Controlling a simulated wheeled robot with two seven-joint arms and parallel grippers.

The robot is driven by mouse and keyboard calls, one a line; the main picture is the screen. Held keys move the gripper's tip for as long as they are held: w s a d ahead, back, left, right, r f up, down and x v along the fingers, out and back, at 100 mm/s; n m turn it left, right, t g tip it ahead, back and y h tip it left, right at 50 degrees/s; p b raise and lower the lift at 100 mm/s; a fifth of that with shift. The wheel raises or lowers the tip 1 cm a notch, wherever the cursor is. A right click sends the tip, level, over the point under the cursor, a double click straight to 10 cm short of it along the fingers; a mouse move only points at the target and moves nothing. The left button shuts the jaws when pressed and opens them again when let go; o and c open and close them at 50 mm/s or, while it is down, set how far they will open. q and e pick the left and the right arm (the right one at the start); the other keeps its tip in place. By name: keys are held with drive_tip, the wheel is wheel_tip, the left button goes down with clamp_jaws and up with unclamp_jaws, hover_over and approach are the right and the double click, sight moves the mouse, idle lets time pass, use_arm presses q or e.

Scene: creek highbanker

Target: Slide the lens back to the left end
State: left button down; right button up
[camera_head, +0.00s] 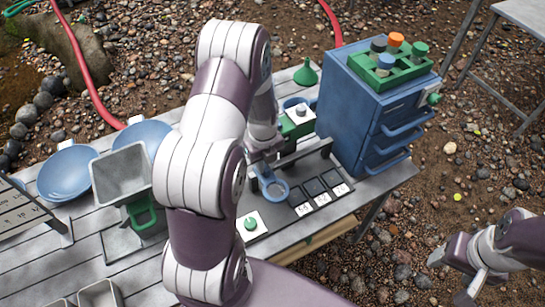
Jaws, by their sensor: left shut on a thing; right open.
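The lens is a blue ring (286,194) beside a grey rail (308,152) on the table's right half. It sits toward the rail's left part, left of several dark numbered tiles (314,188). My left gripper (264,163) is just behind the ring and shut on the lens's mount, though my arm hides much of the contact. The left stretch of the rail is also largely hidden by my arm. My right gripper (452,277) is open and empty, off the table over the gravel at the lower right.
A blue drawer cabinet (345,125) with a green rack (405,72) of vials stands behind the rail's right end. A white plate with a green knob (250,224) lies in front. Blue bowls (66,174) and a grey hopper (121,174) stand at left.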

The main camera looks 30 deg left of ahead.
use_arm(q)
drive_tip(key=c, duration=1.4)
unclamp_jaws()
drive_tip(key=o, duration=0.4)
drive_tip(key=shift+s+a, duration=0.1)
drive_tip(key=shift+a, duration=0.05)
drive_tip(key=shift+c, duration=0.2)
drive_tip(key=shift+s+a, duration=0.1)
drive_tip(key=shift+r, duration=0.35)
wheel_tip(320, 180, up, 12)
drive_tip(key=shift+b, duration=0.3)
